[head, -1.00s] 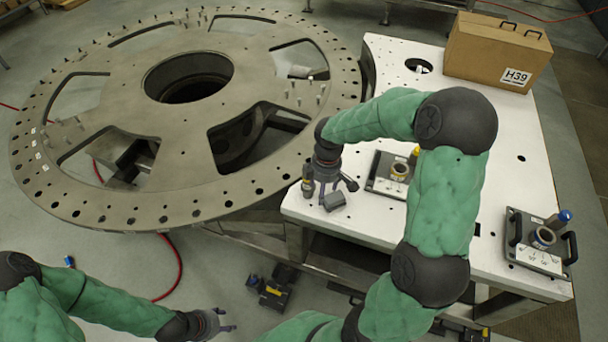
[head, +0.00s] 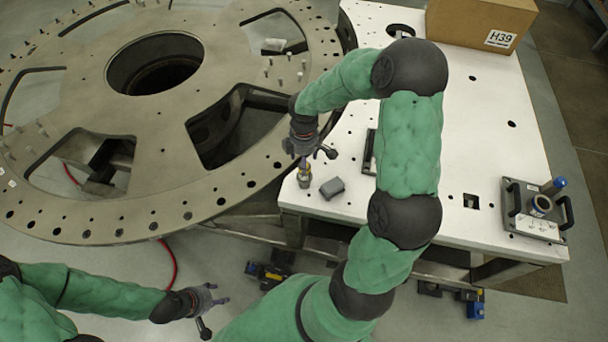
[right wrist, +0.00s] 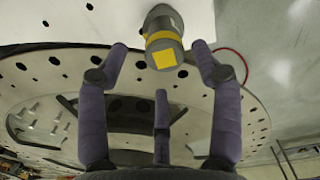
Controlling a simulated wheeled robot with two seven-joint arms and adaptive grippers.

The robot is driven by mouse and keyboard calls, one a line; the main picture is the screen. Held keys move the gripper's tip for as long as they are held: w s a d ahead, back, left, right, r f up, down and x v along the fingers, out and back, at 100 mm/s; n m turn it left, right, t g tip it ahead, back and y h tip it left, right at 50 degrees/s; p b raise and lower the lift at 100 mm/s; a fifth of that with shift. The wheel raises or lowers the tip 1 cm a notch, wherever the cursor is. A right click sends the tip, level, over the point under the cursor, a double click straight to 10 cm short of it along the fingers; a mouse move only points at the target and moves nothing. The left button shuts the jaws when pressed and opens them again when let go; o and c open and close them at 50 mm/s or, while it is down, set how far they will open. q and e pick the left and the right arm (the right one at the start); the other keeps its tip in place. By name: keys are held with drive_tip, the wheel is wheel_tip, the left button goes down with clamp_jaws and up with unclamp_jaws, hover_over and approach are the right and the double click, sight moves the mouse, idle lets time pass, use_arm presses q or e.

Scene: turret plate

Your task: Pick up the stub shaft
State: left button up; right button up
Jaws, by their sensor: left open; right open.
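A short grey cylinder with a yellow band, which looks like the stub shaft (head: 304,178), stands on the white table near its left front corner. In the right wrist view it is the grey cylinder with a yellow band and yellow square (right wrist: 163,42). My right gripper (head: 312,154) is open just above and beside it. In the right wrist view the spread fingers of the right gripper (right wrist: 160,70) stand either side of the cylinder's near end, with no clear contact. My left gripper (head: 212,305) is open and empty, low over the floor.
A grey block (head: 332,188) lies right of the cylinder. The large round turret plate (head: 140,205) is on the left. A handled fixture (head: 535,210) sits at the table's right, a cardboard box (head: 480,22) at the back. Another fixture (head: 369,150) is mostly hidden behind my right arm.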

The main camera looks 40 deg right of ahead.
sight(304, 182)
drive_tip(key=f, duration=0.4)
drive_tip(key=shift+s+a+f, duration=0.15)
drive_tip(key=shift+s, duration=0.25)
drive_tip(key=shift+w+f, duration=0.1)
drive_tip(key=shift+f, duration=0.3)
drive_tip(key=shift+r, duration=0.1)
clamp_jaws()
